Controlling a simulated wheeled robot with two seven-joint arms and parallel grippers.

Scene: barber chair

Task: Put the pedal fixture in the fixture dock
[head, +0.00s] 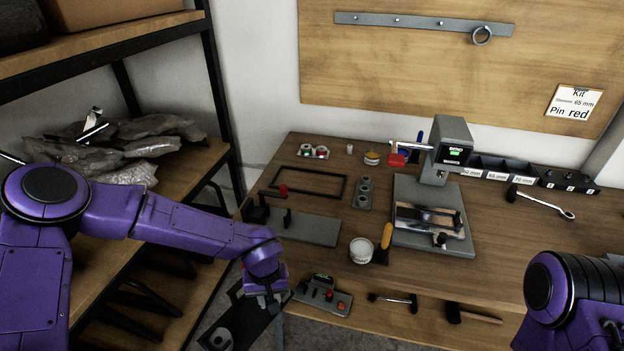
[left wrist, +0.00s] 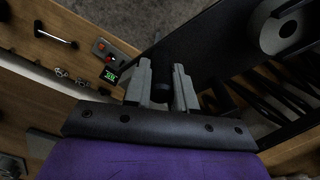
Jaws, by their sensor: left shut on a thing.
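The pedal fixture, a dark plate (head: 240,318) with a grey round part at one end, hangs in front of the table's left front edge. In the left wrist view its plate (left wrist: 222,45) and grey ring extend to the upper right. My left gripper (head: 266,299) is shut on the fixture's black post, which shows between the fingers in the left wrist view (left wrist: 162,85). An empty black rectangular frame (head: 343,190) lies on the table's back left and may be the fixture dock; I cannot tell for sure. My right gripper is outside the view.
A grey plate with black clamps (head: 312,230) lies on the table (head: 345,270) near its left edge. A control box (head: 322,297) sits at the front edge. A white tub (head: 362,251), a brush (head: 384,243) and a grey press (head: 432,215) stand to the right.

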